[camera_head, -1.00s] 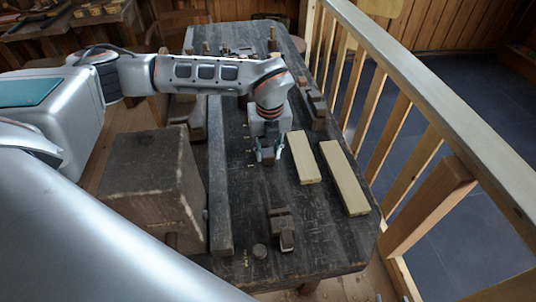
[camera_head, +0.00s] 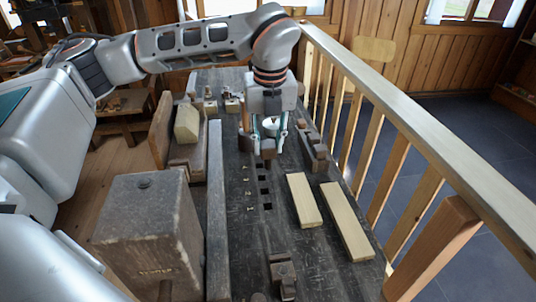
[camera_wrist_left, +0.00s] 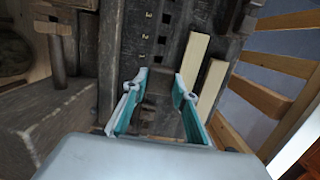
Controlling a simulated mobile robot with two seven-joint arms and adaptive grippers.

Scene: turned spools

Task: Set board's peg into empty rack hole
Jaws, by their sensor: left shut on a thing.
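My right gripper is out of view.
Two pale boards (camera_head: 304,200) (camera_head: 346,221) lie right of the holes. A dark clamp-like block (camera_head: 283,274) sits at the near end. A large wooden block (camera_head: 153,225) stands left of the bench. A railing (camera_head: 400,120) runs along the right side.

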